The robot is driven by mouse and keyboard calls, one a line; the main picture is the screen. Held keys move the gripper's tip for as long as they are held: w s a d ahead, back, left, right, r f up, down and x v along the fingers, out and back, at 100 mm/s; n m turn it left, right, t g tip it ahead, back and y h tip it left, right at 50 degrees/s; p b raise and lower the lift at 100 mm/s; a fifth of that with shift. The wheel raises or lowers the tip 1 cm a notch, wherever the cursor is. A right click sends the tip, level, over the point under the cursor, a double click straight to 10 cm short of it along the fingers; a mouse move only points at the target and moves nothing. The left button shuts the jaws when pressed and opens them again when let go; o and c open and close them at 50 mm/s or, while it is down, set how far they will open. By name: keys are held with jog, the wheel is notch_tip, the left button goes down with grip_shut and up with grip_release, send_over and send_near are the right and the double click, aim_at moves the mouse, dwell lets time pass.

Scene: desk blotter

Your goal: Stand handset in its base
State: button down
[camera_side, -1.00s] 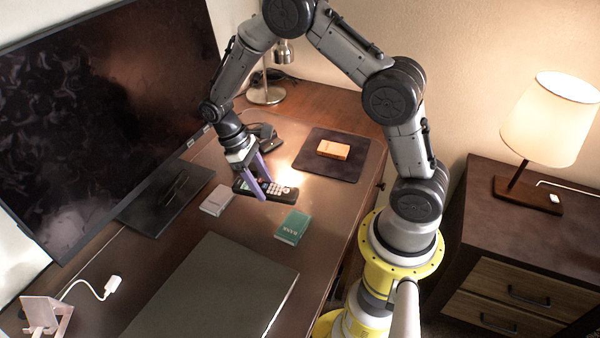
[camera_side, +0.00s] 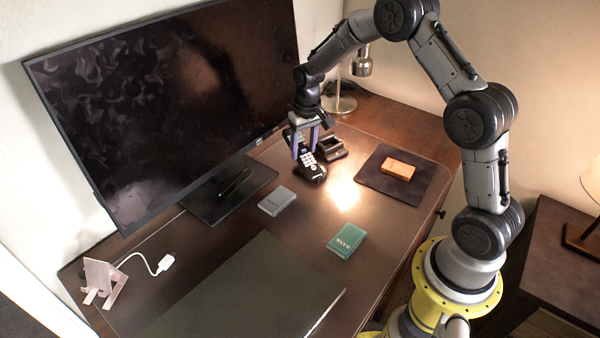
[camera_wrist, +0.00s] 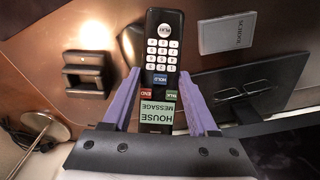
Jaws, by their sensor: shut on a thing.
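The handset (camera_side: 311,172) is a black cordless phone with white keys. My gripper (camera_side: 306,152) is shut on it, with purple fingers on both sides, and it appears held above the desk. In the wrist view the handset (camera_wrist: 163,50) runs up between the fingertips (camera_wrist: 160,88), keypad facing the camera, with a green label towards the palm. The base (camera_side: 332,147), a dark cradle with an open slot, stands on the desk just right of the handset, apart from it. It also shows at the left of the wrist view (camera_wrist: 84,82), empty.
The monitor (camera_side: 170,100) and its foot (camera_side: 228,190) stand left of my gripper. A metal lamp (camera_side: 340,103) stands behind the base.

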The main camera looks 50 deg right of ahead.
jog(key=d+r+t+h, duration=0.2)
jog(key=d+r+t, duration=0.2)
jog(key=d+t, duration=0.2)
jog(key=d+r+t+h, duration=0.2)
jog(key=d+r+t, duration=0.2)
jog(key=d, duration=0.5)
jog(key=shift+s+d+t, duration=0.15)
jog(key=shift+s+t, duration=0.2)
jog(key=shift+t, duration=0.55)
jog(key=shift+f, duration=2.95)
jog(key=shift+f, duration=1.75)
jog(key=shift+c, duration=0.5)
grip_release()
jog(key=shift+s, duration=0.1)
